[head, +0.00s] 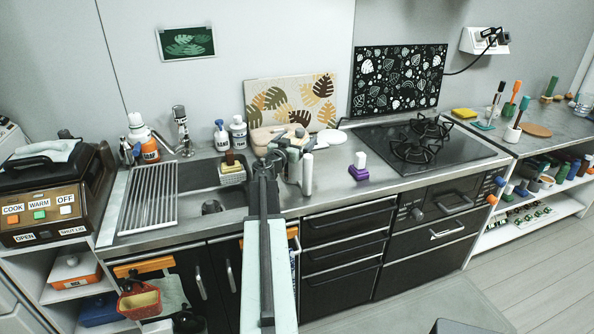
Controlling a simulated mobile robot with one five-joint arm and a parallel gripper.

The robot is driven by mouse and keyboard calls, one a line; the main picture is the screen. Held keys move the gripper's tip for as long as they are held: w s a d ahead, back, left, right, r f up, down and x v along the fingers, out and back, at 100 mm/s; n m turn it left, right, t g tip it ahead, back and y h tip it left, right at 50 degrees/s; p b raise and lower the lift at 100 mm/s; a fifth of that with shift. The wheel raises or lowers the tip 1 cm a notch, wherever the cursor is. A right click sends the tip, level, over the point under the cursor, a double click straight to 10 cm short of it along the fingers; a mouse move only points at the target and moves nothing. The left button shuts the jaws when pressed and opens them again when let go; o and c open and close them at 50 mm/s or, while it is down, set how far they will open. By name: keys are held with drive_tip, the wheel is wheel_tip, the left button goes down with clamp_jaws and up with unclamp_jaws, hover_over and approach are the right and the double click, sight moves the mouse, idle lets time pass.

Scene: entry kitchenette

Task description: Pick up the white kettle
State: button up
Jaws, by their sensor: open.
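A white rounded object with a knob-like top (137,131) stands at the back left of the counter, behind the drying rack. It looks most like the white kettle, but it is small, partly covered by an orange bottle (150,151), and I cannot be sure. My gripper (290,146) is over the counter right of the sink, at the end of my arm reaching up from the bottom middle. It is open, with no object visibly held. It is well to the right of the white object and apart from it. My arm hides part of the sink edge.
A metal drying rack (148,198) lies left of the sink (228,199). A purple-and-white item (359,168) stands right of my gripper. The stove (440,150) is farther right. Some counter between is bare.

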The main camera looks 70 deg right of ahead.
drive_tip(key=shift+a, duration=0.1)
drive_tip(key=c, duration=1.6)
drive_tip(key=shift+c, duration=0.5)
drive_tip(key=shift+r, duration=0.15)
